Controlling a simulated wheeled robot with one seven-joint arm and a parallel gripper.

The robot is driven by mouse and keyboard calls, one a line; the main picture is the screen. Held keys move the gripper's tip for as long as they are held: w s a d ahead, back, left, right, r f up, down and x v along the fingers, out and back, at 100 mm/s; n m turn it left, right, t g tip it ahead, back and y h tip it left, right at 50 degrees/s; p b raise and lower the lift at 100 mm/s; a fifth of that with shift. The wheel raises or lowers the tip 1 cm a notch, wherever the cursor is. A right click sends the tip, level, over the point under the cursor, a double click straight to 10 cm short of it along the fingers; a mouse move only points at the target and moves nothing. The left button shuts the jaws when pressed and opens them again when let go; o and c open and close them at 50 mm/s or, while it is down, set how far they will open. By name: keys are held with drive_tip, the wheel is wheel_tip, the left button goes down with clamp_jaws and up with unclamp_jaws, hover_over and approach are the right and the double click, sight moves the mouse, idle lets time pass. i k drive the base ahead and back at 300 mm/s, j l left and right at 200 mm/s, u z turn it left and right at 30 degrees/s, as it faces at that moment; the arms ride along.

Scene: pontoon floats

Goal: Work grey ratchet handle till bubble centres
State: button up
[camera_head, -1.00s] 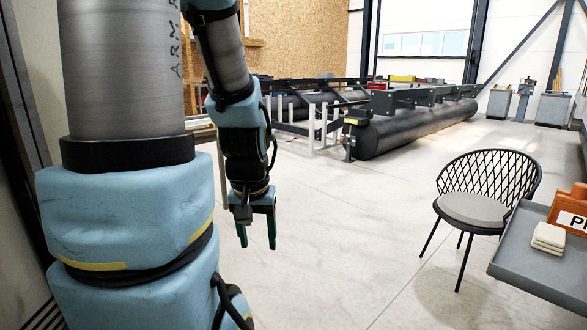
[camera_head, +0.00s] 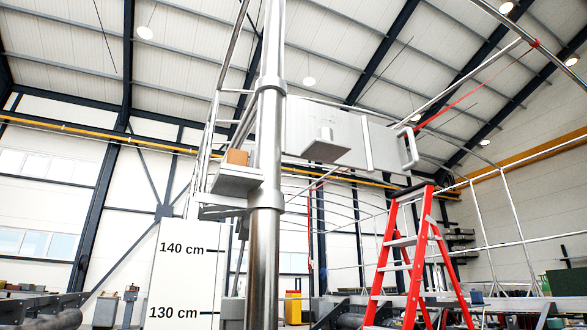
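My gripper is not in the current head view. A light grey, loop-shaped handle (camera_head: 408,148) stands at the right end of a long pale grey box-like panel (camera_head: 345,138), high up beside a metal post (camera_head: 268,160). I cannot tell if this loop is the ratchet handle. A red strap (camera_head: 470,97) slopes from a tube at upper right down toward the loop. A small grey block (camera_head: 325,147) sticks out from the panel. No bubble can be made out.
A red stepladder (camera_head: 405,255) stands right of the post. A white board (camera_head: 185,275) marked 140 cm and 130 cm is at left. A small grey shelf (camera_head: 237,180) on the post bears an orange-brown block (camera_head: 236,157). Thin metal hoops fill the right side.

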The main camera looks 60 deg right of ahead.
sight(203, 215)
drive_tip(key=z, duration=1.55)
drive_tip(key=i+j+u, duration=0.1)
drive_tip(key=u, duration=0.2)
drive_tip(key=i+j, duration=0.05)
drive_tip(key=j, duration=0.05)
